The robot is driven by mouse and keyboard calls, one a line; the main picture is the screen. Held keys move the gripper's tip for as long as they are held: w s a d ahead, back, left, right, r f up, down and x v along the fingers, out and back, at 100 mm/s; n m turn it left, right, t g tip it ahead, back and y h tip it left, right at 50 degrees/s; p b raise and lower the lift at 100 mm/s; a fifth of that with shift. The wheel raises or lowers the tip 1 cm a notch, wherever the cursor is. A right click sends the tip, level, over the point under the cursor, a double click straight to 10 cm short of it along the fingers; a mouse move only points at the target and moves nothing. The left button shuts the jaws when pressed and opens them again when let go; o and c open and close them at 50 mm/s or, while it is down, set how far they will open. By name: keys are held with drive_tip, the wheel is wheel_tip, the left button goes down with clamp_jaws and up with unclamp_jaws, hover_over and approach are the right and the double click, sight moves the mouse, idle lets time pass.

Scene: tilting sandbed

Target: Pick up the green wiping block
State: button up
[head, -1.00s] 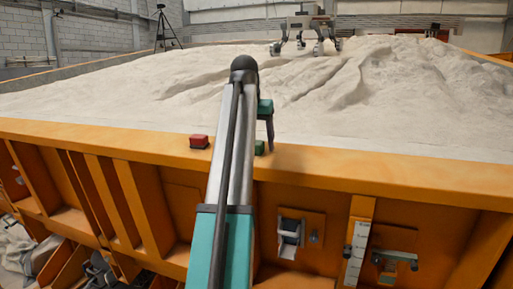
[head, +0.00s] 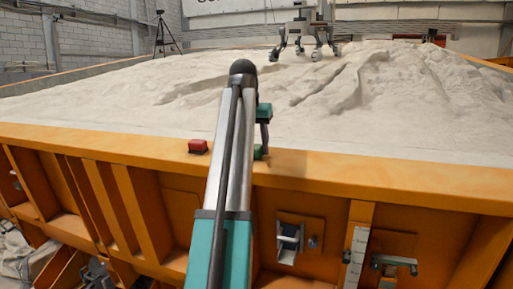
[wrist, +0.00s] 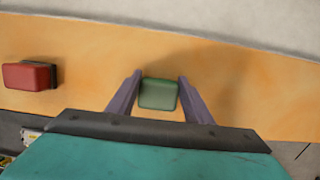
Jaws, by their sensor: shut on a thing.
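The green wiping block (wrist: 158,93) sits between the two fingers of my gripper (wrist: 160,95) in the wrist view, over the orange rim. My gripper is shut on it, with a finger at its left and right sides. In the head view, my gripper (head: 264,148) points down at the rim beyond my arm. Only part of the green wiping block (head: 258,153) shows there, partly hidden by my arm. I cannot tell any gap between the block and the rim.
A red block (head: 198,146) lies on the orange rim (head: 360,174) left of my arm; it also shows in the wrist view (wrist: 30,76). Pale sand (head: 400,110) fills the bed behind the rim. A legged robot (head: 304,32) stands on the sand at the back.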

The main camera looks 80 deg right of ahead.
drive_tip(key=shift+r+b, duration=1.4)
drive_tip(key=shift+r, duration=3.4)
drive_tip(key=o, duration=0.4)
drive_tip(key=shift+c, duration=1.6)
drive_tip(key=shift+w, duration=0.15)
